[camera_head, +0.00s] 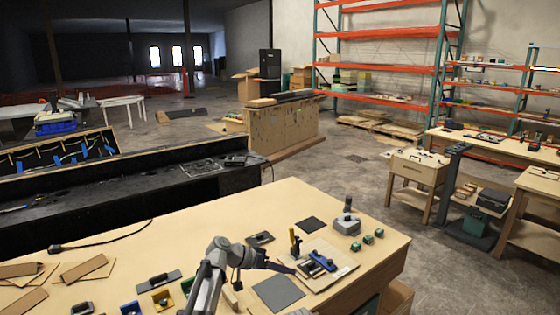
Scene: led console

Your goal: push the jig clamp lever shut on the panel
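The jig (340,271) is a pale board on the wooden table, with dark and light parts at its middle. A yellow upright lever (295,241) stands at the jig's back left, apparently the clamp lever. A dark piece with light bars (317,263) lies on the jig; I cannot tell whether this is the panel. My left gripper (284,268) is at the jig's left edge, just below and in front of the yellow lever. It is small and dark here, so its opening and any contact are unclear. My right gripper is not in view.
A grey mat (278,293) lies in front of the jig, and a dark square (311,225) lies behind it. A grey device (347,225) and small green blocks (367,239) stand to the back right. Small coloured fixtures (163,298) stand left of my arm.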

